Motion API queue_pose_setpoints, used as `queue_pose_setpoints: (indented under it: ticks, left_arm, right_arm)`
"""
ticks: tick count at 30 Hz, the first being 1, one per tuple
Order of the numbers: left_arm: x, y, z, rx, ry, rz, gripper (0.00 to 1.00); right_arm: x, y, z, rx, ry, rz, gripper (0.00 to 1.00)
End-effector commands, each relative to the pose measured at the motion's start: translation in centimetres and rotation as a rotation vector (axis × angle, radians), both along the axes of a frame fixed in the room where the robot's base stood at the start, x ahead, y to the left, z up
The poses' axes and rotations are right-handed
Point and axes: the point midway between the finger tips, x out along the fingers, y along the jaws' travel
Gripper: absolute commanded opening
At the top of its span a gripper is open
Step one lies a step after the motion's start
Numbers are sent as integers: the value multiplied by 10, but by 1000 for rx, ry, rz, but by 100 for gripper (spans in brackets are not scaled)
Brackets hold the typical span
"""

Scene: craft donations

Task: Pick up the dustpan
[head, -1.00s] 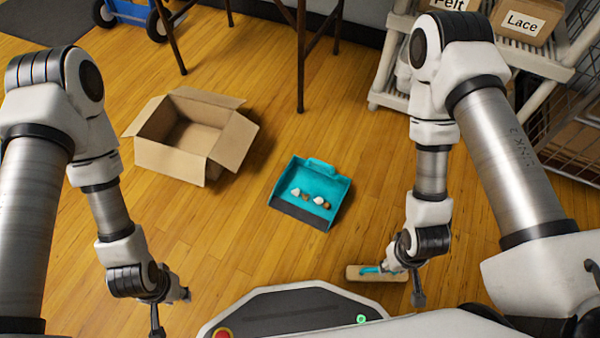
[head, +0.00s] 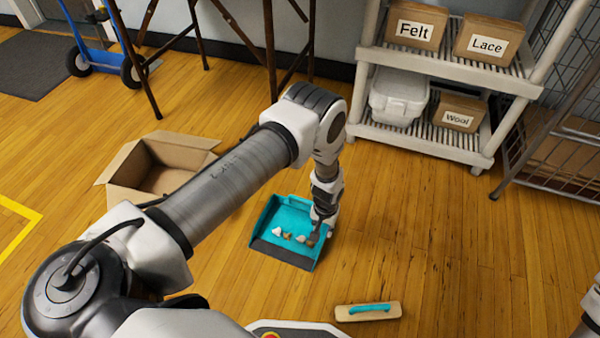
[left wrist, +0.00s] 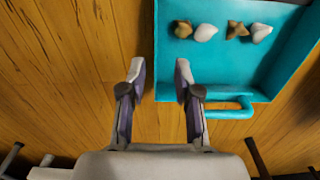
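The teal dustpan (head: 283,249) lies on the wooden floor with several small white and brown stones in it. My left gripper (head: 313,238) is down at its right side in the head view. In the left wrist view the dustpan (left wrist: 225,68) fills the upper right, and its loop handle (left wrist: 230,110) sticks out toward the camera. The left gripper's fingers (left wrist: 158,70) are apart, one on each side of the pan's side edge, with nothing clamped between them. The arm hides part of the pan in the head view. My right gripper is out of view.
A wooden brush with a teal handle (head: 367,311) lies on the floor in front. An open cardboard box (head: 124,190) stands left, partly behind my arm. A white shelf (head: 425,145) with labelled boxes and a wire cart (head: 570,130) stand at the back right. The right floor is clear.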

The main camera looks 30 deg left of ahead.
Motion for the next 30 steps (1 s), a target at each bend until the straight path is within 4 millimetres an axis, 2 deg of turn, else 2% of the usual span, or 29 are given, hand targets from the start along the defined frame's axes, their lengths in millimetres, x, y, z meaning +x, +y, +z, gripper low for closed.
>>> queue_pose_setpoints:
  ticks: [1, 4, 11, 15, 17, 24, 25, 27, 28, 30]
  left_arm:
    - [15, -3, -4, 0, -3, 5, 32]
    - [27, -6, -11, 0, 2, 14, 32]
    - [27, -5, -40, 0, 2, 15, 32]
    - [24, -2, -69, 0, 2, 15, 32]
    - [24, -2, -77, 0, 1, 14, 32]
    - [25, -2, -78, 0, 0, 14, 32]
    - [25, -2, -78, 0, 0, 14, 29]
    - [24, -2, -78, 0, 0, 14, 4]
    - [24, -2, -78, 0, 0, 14, 0]
    - [24, -2, -78, 0, 1, 14, 0]
  right_arm:
    - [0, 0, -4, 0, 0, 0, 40]
    - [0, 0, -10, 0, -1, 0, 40]
    - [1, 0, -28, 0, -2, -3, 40]
    - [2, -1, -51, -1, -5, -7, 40]
    - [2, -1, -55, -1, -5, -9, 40]
    - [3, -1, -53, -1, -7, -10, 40]
    - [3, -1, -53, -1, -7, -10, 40]
    - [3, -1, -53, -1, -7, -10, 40]
    - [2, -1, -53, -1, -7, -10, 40]
    - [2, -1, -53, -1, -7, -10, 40]
